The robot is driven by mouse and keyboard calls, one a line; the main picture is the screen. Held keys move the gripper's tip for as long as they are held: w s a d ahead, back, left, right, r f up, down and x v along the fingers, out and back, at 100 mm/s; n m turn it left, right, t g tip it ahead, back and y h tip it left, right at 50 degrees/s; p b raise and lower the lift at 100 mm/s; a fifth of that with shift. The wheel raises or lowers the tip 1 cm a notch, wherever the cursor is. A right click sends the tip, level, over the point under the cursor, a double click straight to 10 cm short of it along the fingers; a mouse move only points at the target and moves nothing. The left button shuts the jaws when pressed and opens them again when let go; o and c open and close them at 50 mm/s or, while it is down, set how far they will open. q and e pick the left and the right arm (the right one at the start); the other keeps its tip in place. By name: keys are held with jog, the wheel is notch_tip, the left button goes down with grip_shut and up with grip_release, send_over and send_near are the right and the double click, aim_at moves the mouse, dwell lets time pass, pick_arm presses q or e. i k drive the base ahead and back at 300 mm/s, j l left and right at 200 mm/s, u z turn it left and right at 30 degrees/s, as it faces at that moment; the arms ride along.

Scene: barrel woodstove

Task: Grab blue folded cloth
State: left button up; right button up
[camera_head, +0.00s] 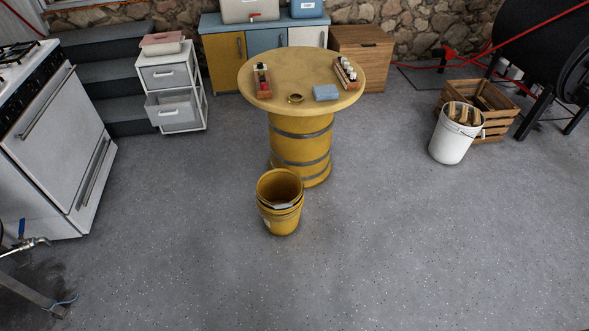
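The blue folded cloth (326,92) lies flat on the round yellow tabletop (285,105) of a barrel table, near its front right edge. Nothing covers the cloth. Neither of my grippers shows in the head view.
On the tabletop are a small brass-coloured dish (295,98) and two wooden holders with bottles, left (262,82) and right (346,74). Yellow buckets (280,203) stand on the floor before the barrel. A white bucket (452,137) stands right, a drawer cart (172,88) left. The front floor is clear.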

aim_at(330, 92)
jog(key=i+l+u, duration=0.1)
jog(key=i+l, duration=0.25)
jog(key=i+l+u, duration=0.1)
jog(key=i+l, duration=0.2)
jog(key=l, duration=0.15)
